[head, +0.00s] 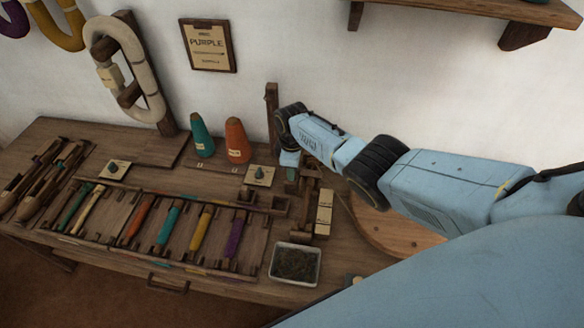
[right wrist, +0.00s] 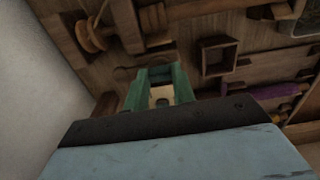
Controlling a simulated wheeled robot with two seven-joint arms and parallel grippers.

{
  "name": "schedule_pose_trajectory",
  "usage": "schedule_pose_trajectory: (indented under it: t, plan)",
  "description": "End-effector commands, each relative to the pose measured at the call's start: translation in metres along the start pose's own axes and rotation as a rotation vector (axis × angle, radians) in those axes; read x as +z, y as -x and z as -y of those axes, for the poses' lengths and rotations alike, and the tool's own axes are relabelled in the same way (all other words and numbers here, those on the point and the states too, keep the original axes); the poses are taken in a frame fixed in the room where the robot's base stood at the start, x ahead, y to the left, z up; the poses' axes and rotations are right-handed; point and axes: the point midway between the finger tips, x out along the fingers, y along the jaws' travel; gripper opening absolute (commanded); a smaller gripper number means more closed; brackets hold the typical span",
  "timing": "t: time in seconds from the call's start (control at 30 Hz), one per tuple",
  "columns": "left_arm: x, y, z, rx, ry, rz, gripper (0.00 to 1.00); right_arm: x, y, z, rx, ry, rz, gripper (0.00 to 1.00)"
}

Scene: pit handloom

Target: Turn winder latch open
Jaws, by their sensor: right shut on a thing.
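My right gripper (head: 291,176) reaches down at the winder, a group of small wooden blocks and posts (head: 308,188) at the back right of the bench. In the right wrist view its green fingers (right wrist: 161,92) are close together around a small pale piece (right wrist: 162,96), which seems to be the winder latch. The gripper is shut on it. The fingers hide most of the latch, and I cannot tell its angle. A wooden spool (right wrist: 90,36) and an open wooden box (right wrist: 218,58) are beside the fingers. My left gripper is not in view.
A teal cone (head: 202,137) and an orange cone (head: 237,141) stand left of my right wrist. A white-rimmed tray (head: 295,281) is at the front. A rack of coloured bobbins (head: 168,226) fills the middle. A wooden post (head: 271,112) rises by the wall.

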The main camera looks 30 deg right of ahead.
Motion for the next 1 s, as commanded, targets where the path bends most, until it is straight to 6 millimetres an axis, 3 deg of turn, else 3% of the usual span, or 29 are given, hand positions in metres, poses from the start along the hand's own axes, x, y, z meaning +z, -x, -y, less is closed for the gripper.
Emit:
schedule_pose_trajectory:
  t: [0.03,0.17,0.57,1.0]
  plan:
    - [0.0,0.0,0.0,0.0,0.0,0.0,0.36,-0.002,0.002,-0.001,0.003,0.003,-0.004,0.29]
    - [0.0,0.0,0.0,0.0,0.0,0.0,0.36,-0.001,0.001,-0.001,0.003,0.002,-0.003,0.46]
    - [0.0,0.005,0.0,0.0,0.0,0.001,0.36,-0.001,0.009,0.0,0.001,0.0,-0.001,0.47]
    - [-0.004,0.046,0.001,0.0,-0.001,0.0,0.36,0.0,0.099,-0.001,0.004,0.001,-0.003,0.47]
